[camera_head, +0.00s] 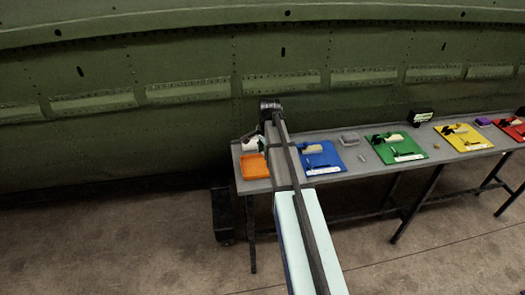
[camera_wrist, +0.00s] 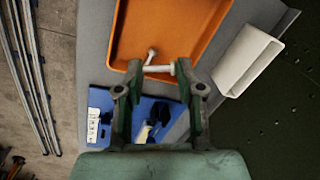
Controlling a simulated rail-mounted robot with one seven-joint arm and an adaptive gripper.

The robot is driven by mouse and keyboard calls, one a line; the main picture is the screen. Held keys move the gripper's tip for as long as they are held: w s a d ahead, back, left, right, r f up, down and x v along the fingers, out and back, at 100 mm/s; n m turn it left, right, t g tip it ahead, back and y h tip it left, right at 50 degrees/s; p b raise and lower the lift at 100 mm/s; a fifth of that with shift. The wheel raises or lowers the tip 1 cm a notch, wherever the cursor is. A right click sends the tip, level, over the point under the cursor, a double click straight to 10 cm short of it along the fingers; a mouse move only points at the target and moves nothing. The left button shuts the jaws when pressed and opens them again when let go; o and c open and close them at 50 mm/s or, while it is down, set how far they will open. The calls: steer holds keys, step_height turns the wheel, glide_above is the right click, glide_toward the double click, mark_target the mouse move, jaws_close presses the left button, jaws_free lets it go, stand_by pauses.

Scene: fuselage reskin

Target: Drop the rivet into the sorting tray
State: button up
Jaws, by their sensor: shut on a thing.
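The orange sorting tray (camera_wrist: 185,25) fills the upper middle of the wrist view, and in the head view the tray (camera_head: 254,166) lies at the left end of the bench. My gripper (camera_wrist: 159,68) is over the tray's near edge. How far the held rivet is above the tray is hard to tell. In the head view my arm hides most of the gripper.
A white open box (camera_wrist: 248,60) stands right of the tray. A blue mat (camera_head: 322,157) with tools lies beside it on the grey bench (camera_head: 355,163). Green (camera_head: 397,147) and yellow (camera_head: 463,137) mats lie farther right. The green fuselage (camera_head: 180,140) rises behind.

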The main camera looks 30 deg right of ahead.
steer(key=b, duration=0.2)
glide_above(264, 169)
steer(key=shift+w+f, duration=0.1)
steer(key=shift+f, duration=2.05)
steer(key=o, duration=0.8)
steer(key=shift+r, duration=0.1)
steer(key=r, duration=0.4)
steer(key=s+r, duration=0.1)
steer(key=r, duration=0.6)
steer(key=shift+s+d+r, duration=0.15)
steer(key=shift+s+r, duration=0.15)
steer(key=shift+r, duration=0.1)
